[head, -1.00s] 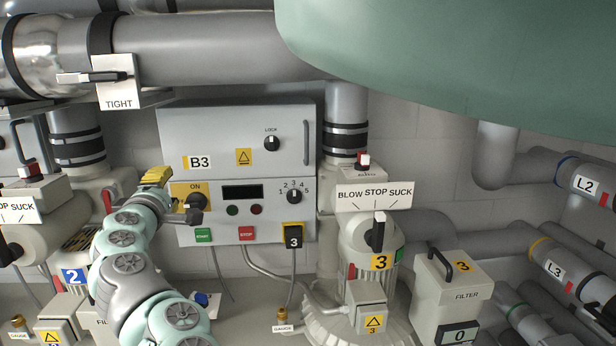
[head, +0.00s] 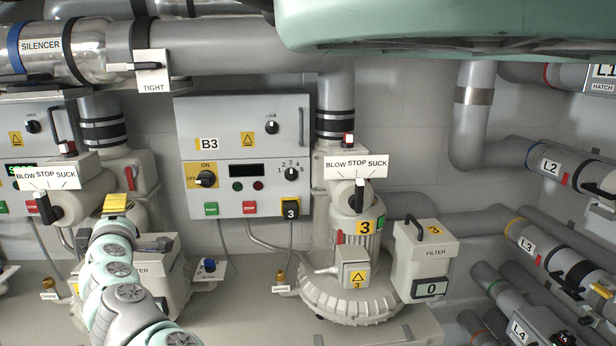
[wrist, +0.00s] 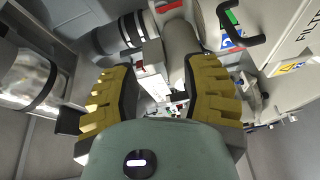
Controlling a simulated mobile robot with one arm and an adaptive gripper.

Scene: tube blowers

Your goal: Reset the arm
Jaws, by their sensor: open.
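My arm (head: 119,289) reaches up from the bottom left in the head view. My gripper (head: 117,205) ends in yellow pads and is in front of the machine left of the B3 cabinet (head: 225,116). It is clear of the B3 panel. In the wrist view, the two yellow-padded fingers of my gripper (wrist: 163,78) are spread wide, with nothing held between them. The yellow-backed OFF/ON rotary switch (head: 205,180) on B3 is in full view, its knob black.
Blower 3 (head: 350,290) and its filter box (head: 423,260) stand right of B3. Filter 2's box (head: 170,270) is close beside my arm. Grey pipes (head: 240,55) run overhead, labelled pipes (head: 550,168) at right. A large green shape hangs at the top.

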